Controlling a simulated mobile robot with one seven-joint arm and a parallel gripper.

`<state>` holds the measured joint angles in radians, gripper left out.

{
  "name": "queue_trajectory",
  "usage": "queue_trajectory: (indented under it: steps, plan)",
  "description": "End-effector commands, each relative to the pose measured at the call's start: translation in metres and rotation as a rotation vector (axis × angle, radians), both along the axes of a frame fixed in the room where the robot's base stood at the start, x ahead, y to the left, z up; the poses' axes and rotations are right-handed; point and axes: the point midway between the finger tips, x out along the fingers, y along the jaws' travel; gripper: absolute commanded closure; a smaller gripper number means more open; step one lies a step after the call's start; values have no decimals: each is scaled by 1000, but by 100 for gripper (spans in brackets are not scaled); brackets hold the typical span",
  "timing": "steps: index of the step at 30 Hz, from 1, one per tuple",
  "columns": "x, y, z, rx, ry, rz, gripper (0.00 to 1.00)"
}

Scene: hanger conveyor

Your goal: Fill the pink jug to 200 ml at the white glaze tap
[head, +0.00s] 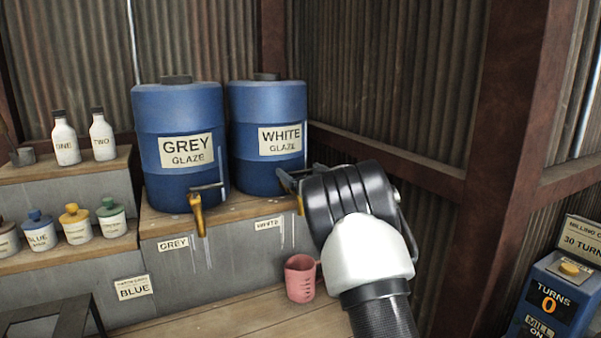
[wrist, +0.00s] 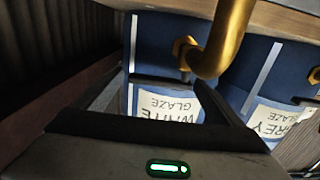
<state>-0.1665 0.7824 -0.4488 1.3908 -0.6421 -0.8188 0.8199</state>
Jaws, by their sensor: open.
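The pink jug (head: 300,279) stands upright on the wooden lower step, below the white glaze tap. It has measuring marks on its side; its contents cannot be made out. The blue drum labelled WHITE GLAZE (head: 266,175) stands on the upper step, with its brass tap (head: 300,204) partly hidden behind my gripper. My gripper (head: 288,180) is open at that tap, in front of the drum. In the wrist view, which is upside down, the brass spout (wrist: 232,40) is close beyond my open fingers (wrist: 165,88). I cannot tell whether they touch the tap's lever.
The GREY GLAZE drum (head: 178,175) with its brass tap (head: 197,215) stands left of the white one. White bottles (head: 102,137) and colour jars (head: 76,226) fill the left shelves. A corrugated wall and post (head: 505,150) rise at right, near a blue turns counter (head: 551,303).

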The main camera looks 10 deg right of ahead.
Motion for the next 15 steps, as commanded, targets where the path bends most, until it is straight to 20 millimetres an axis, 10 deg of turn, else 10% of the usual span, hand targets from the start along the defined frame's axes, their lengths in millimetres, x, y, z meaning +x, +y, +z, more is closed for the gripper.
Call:
queue_trajectory:
  steps: [11, 15]
  plan:
    - [6, 2, 0, -1, 0, -1, 9]
    - [6, 2, 0, -1, 0, -1, 33]
